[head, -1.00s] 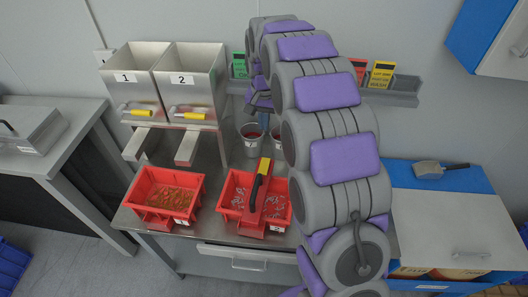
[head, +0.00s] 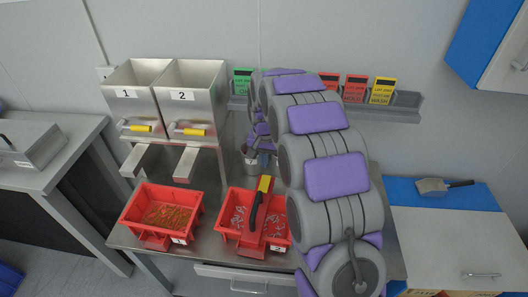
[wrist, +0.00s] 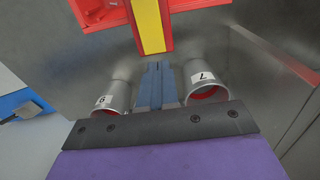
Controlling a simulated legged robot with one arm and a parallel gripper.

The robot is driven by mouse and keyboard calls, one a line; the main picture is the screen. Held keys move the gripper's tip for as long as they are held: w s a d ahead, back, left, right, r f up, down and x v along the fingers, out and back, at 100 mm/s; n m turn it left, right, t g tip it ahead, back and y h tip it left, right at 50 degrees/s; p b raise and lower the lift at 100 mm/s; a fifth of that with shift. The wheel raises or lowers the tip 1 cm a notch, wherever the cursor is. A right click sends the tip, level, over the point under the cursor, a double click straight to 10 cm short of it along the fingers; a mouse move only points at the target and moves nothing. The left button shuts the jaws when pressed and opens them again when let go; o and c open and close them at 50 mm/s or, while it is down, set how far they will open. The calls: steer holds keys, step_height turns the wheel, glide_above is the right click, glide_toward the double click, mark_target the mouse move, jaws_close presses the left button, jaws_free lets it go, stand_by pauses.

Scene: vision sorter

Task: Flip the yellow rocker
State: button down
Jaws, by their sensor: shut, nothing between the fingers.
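The yellow rocker (head: 265,184) is the yellow end of a long yellow-and-black piece on a red housing (head: 252,239), at the right-hand red bin in the head view. In the wrist view the yellow rocker (wrist: 149,22) shows as a yellow strip in a red frame at the top, just beyond my fingertips. My gripper (wrist: 156,66) is shut and empty, pointing toward the rocker with a small apparent gap. Whether it touches cannot be told. In the head view my arm mostly hides the gripper, behind the rocker near the metal cups.
Metal cups labelled 6 (wrist: 114,97) and 7 (wrist: 206,80) stand on either side of my fingers. Red bins (head: 140,201) with small parts sit at the table front. Hoppers 1 (head: 132,82) and 2 (head: 190,84) stand back left. A card shelf (head: 405,107) is on the wall.

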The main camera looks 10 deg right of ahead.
mark_target(265, 184)
step_height(265, 184, down, 4)
steer(key=shift+f+b, duration=0.15)
steer(key=shift+b, duration=0.35)
steer(key=shift+w+f+p, duration=0.1)
steer(key=shift+w+p, duration=0.05)
steer(key=shift+p, duration=0.25)
steer(key=shift+f+g, duration=0.2)
steer(key=shift+g, duration=0.1)
steer(key=shift+r, duration=0.15)
steer(key=shift+r+p, duration=0.55)
steer(key=shift+r, duration=0.15)
